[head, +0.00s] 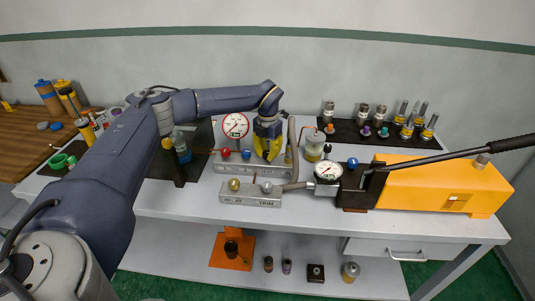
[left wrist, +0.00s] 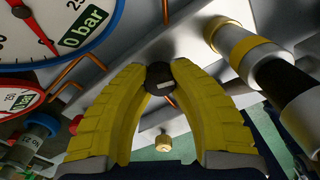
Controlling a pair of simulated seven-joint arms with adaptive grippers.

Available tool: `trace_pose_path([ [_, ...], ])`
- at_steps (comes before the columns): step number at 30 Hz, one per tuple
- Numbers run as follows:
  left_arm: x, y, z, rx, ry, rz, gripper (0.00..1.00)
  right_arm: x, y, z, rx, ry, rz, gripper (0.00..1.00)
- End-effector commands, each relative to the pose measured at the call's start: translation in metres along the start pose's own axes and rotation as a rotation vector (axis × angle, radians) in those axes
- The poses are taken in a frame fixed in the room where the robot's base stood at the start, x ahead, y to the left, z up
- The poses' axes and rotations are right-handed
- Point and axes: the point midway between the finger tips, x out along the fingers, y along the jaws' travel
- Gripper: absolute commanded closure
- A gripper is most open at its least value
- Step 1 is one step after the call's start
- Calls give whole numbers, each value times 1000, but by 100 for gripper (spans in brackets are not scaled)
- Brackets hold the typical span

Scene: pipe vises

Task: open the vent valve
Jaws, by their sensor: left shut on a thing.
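My left gripper (head: 268,158) reaches down over the grey manifold block (head: 222,166) at the back of the bench. In the left wrist view its yellow fingers (left wrist: 160,78) are closed on a small dark knob (left wrist: 158,72) with a pale mark on top. The knob appears to be the vent valve's, but no label shows. In the head view the fingers hide it. A red knob (head: 226,153) and a blue knob (head: 247,154) sit on the same block, left of the gripper. My right gripper is out of view.
A red-rimmed gauge (head: 235,126) stands behind the manifold. The trim block (head: 247,199) with a brass knob lies in front. The bench front is clear.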

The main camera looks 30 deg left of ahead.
Motion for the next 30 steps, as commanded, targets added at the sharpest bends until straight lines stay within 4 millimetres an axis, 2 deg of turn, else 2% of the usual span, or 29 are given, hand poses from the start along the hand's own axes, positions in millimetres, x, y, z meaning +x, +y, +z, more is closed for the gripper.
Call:
trace_pose_path([
  [12, 0, 0, 0, -168, 0, 0, 100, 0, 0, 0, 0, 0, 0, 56],
  [29, 0, 0, 0, -189, 0, 0, 100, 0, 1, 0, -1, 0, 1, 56],
  [30, 0, 0, 0, -189, 0, 0, 73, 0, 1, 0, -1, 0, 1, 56],
])
